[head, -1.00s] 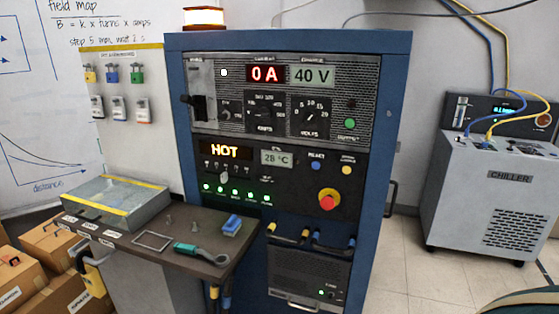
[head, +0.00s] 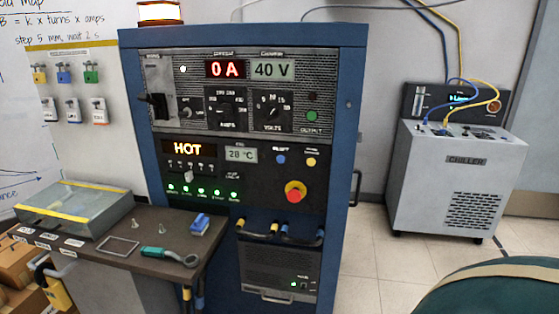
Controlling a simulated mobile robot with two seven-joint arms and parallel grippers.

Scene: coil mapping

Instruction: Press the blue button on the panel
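The blue button (head: 281,160) is a small round button on the black lower panel (head: 250,190) of the blue rack cabinet (head: 340,130). It sits right of the green 28 °C display (head: 241,155) and left of a yellow button (head: 311,162). A red emergency knob (head: 295,191) on a yellow base is just below it. An amber HOT display (head: 188,148) is lit at the left of the panel. Nothing covers the blue button. Neither of my grippers shows in the head view.
A chiller (head: 450,180) stands at right. A dark green rounded thing (head: 495,290) fills the lower right corner. Tiled floor between is clear.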

